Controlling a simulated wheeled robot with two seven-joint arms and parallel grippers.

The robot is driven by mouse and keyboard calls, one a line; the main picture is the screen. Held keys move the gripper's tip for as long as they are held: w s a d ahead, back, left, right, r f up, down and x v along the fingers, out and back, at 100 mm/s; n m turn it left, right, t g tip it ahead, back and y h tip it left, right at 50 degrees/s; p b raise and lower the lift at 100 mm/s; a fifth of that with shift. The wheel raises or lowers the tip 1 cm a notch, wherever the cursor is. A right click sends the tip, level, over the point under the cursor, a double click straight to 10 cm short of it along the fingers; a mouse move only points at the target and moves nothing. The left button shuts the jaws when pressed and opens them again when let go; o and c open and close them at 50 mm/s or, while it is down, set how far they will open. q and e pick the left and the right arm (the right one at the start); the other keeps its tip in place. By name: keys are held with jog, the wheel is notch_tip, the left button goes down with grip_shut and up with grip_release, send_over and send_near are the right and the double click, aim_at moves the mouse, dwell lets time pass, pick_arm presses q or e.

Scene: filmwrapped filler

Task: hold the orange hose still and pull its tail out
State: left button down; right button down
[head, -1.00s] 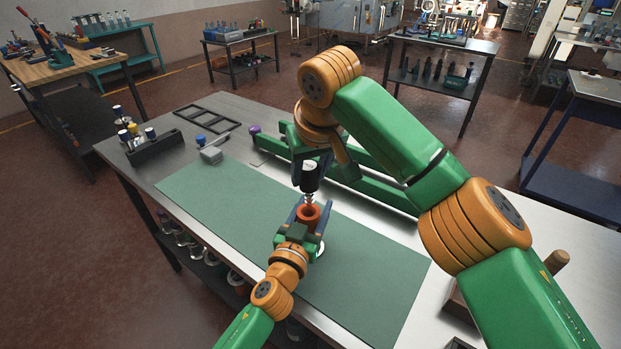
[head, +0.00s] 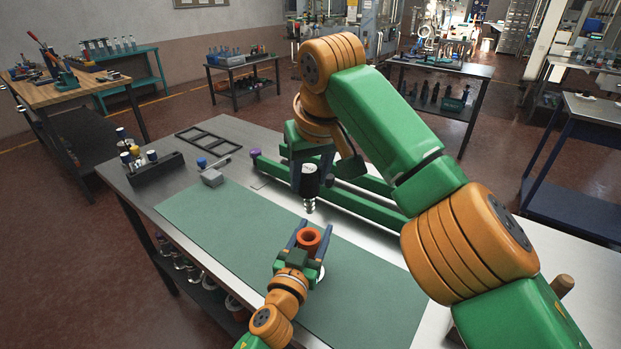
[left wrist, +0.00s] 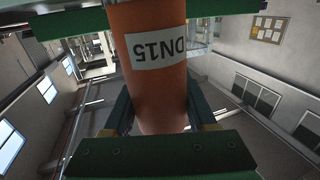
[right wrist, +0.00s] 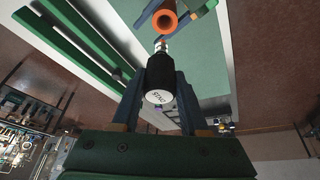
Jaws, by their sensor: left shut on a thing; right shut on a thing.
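The orange hose (head: 308,238) stands upright as a short tube with an open top over the green mat. My left gripper (head: 305,240) is shut on it. In the left wrist view the hose (left wrist: 150,85) fills the middle and carries a white "DN15" label. My right gripper (head: 312,172) is above and is shut on the tail, a black-bodied piece (head: 310,180) with a ribbed metal end pointing down. The metal end is clear of the hose mouth, with a gap between. In the right wrist view the black tail (right wrist: 160,78) lies between the fingers, and the hose opening (right wrist: 165,20) shows beyond it.
The green mat (head: 230,225) covers much of the table. A green rail frame (head: 370,205) lies behind my right gripper. A dark rack of small bottles (head: 150,170), a grey block (head: 212,178) and a black frame (head: 208,141) are at the far left. The mat left of the hose is clear.

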pick_arm(q)
jog(key=shift+f, duration=0.15)
jog(key=shift+c, duration=1.9)
grip_release()
jog(key=shift+a, duration=0.1)
jog(key=shift+o, duration=1.3)
jog(key=shift+w, duration=0.1)
pick_arm(e)
jog(key=shift+a, duration=0.15)
pick_arm(q)
jog(key=shift+a, duration=0.1)
pick_arm(e)
jog(key=shift+w+a+f, duration=0.1)
jog(key=shift+w, duration=0.05)
